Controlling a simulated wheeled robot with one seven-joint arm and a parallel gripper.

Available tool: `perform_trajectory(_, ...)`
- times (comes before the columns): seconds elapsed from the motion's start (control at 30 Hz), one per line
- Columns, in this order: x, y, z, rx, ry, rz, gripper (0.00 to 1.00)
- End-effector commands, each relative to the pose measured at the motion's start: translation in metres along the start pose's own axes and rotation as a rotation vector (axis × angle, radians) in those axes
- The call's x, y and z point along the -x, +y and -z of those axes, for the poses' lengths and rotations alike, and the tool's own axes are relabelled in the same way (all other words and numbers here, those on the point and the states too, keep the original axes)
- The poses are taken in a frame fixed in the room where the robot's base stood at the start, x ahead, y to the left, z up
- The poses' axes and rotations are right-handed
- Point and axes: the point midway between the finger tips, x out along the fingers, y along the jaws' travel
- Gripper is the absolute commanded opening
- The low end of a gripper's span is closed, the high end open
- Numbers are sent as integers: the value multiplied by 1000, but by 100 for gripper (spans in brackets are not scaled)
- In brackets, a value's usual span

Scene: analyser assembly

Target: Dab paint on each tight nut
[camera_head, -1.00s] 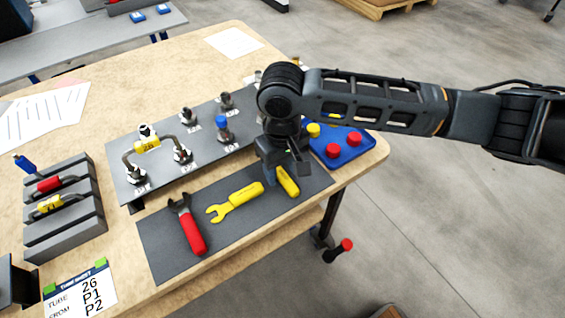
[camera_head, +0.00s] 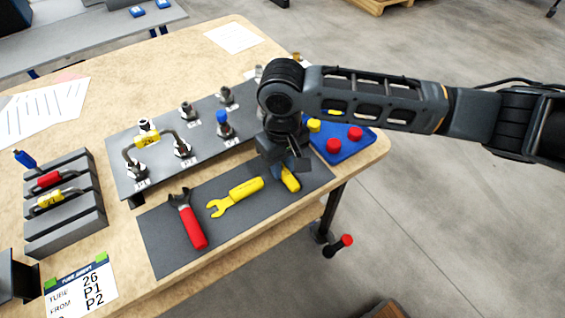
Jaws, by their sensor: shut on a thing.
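My gripper (camera_head: 284,166) points down over the right end of the dark tool mat (camera_head: 163,243). It is shut on a short yellow tool (camera_head: 290,181), perhaps the paint marker; my fingers hide its upper part. A bent tube with a yellow tag (camera_head: 148,139) spans two fittings on the grey plate. Its nuts are the left nut (camera_head: 138,171) and the right nut (camera_head: 182,148). I see no clear paint on either nut at this size.
A yellow open-end wrench (camera_head: 236,197) and a red-handled wrench (camera_head: 189,220) lie on the mat. A blue tray (camera_head: 345,150) with red and yellow caps is at the right. A blue-capped fitting (camera_head: 222,120) stands on the plate. A grey rack (camera_head: 65,225) holds tubes at left.

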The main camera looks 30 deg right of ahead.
Motion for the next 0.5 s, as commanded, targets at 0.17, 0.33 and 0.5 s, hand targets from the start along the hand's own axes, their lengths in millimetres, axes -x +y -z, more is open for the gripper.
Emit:
perform_trajectory(0.17,1,0,0,0,0,0,0)
perform_trajectory(0.33,11,0,-2,-1,0,1,0)
perform_trajectory(0.5,29,0,-6,0,0,1,0)
